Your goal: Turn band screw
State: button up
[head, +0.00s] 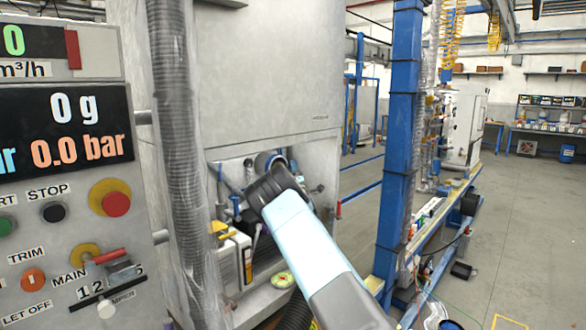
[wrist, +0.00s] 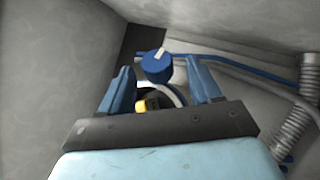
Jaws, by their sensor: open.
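In the wrist view, a round blue knob (wrist: 152,70) with a white pointer mark shows in the gap between my fingertips, apparently beyond them. It may be the band screw; I cannot tell for sure. My gripper (wrist: 159,66) is open, with one blue finger on each side of the knob's line and nothing between them. I cannot tell how far the knob is from the fingertips. In the head view my arm reaches into the recess low in the grey cabinet (head: 262,75). There the arm hides the fingers and the knob.
Blue tubes and a ribbed hose (wrist: 296,135) run at right. In the head view, a control panel (head: 60,215) stands left, and a blue post (head: 402,130) right of the cabinet.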

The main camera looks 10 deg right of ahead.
jog(key=shift+x, duration=1.5)
jog(key=c, duration=0.9)
